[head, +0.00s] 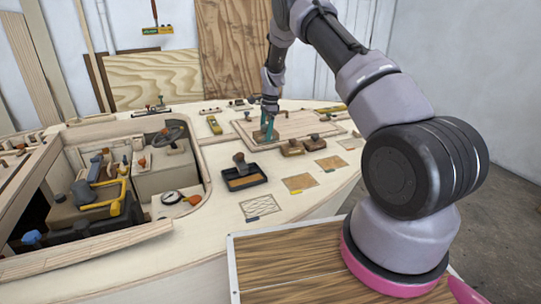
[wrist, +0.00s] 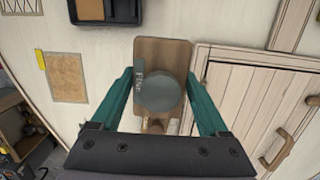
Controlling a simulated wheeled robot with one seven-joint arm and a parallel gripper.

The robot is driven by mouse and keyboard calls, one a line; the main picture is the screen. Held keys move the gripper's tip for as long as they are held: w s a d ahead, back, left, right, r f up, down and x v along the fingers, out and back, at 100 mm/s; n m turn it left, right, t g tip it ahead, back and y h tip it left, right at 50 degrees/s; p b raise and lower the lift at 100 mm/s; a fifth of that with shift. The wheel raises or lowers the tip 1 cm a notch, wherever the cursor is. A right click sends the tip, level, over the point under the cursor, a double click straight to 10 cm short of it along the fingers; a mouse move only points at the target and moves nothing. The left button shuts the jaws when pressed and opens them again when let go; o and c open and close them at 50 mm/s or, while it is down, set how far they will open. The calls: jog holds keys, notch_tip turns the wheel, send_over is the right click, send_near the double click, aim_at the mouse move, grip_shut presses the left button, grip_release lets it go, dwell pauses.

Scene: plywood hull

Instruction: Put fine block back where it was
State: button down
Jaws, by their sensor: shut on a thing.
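The fine block (wrist: 178,56) is a brown wooden block with a round grey-green knob and a dark label reading "Fine". My gripper (wrist: 161,76) has its teal fingers on either side of it and is shut on it. In the head view my gripper (head: 267,128) points down at the left end of the deck hatch, in the middle of the deck. The block is small there and partly hidden by the fingers. I cannot tell whether it touches the surface below. A sandpaper patch with a yellow tag (wrist: 67,77) lies left of it in the wrist view.
A black tray (head: 262,178) holding a knobbed block is nearer. Sandpaper patches (head: 300,184) and a hatched sheet (head: 260,207) lie along the deck. The open cockpit (head: 205,180) is at left. The hatch door (wrist: 250,95) has raised handles.

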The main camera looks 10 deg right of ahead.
aim_at(265, 159)
notch_tip(265, 159, down, 9)
jog(key=shift+f, duration=0.1)
dwell(0.3)
grip_release()
jog(key=shift+f, duration=0.2)
jog(key=shift+r, duration=0.1)
